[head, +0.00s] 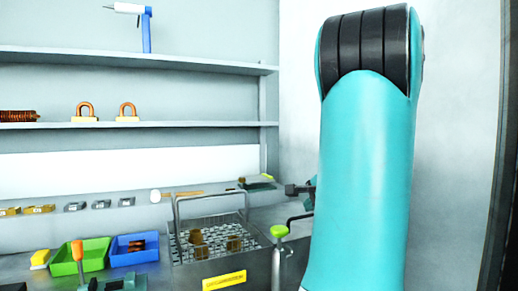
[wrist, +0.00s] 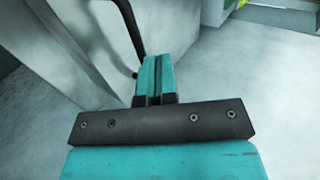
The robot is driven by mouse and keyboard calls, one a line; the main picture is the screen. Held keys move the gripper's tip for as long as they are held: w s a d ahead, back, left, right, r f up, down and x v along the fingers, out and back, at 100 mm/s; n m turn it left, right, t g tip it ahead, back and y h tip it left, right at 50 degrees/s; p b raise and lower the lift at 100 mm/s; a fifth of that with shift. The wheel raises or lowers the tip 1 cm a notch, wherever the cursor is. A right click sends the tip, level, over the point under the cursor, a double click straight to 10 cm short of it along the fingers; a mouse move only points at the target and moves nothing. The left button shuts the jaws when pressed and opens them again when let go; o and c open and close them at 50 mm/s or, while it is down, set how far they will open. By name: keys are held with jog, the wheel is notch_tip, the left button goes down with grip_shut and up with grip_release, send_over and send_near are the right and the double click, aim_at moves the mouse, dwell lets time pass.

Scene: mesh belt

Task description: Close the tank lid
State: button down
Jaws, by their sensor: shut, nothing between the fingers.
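The metal tank (head: 232,267) with a yellow label stands low in the middle of the head view. Its top is open around a wire basket (head: 208,221) with a raised handle, holding a few brown parts. I cannot make out the lid for certain; my arm covers the area right of the tank. My gripper (wrist: 155,78) shows in the wrist view with its teal fingers shut and empty. A black bent rod (wrist: 131,28) passes close beside the fingertips, by a pale grey panel (wrist: 90,70); I cannot tell whether they touch.
A green bin (head: 80,259) and a blue bin (head: 135,250) stand left of the tank. A green knob (head: 279,231) and a dark bent bar (head: 298,217) stand at its right. Shelves (head: 140,125) line the back wall. Pale floor is clear beside the gripper in the wrist view.

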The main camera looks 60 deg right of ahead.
jog(key=shift+s+a+f+b, duration=0.1)
jog(key=shift+s+f+b, duration=0.1)
jog(key=shift+f, duration=0.4)
jog(key=shift+s+a+f+b, duration=0.1)
jog(key=shift+f+b, duration=0.1)
jog(key=shift+f, duration=0.4)
jog(key=v, duration=0.7)
jog(key=shift+s+r+p, duration=0.15)
jog(key=shift+p, duration=0.15)
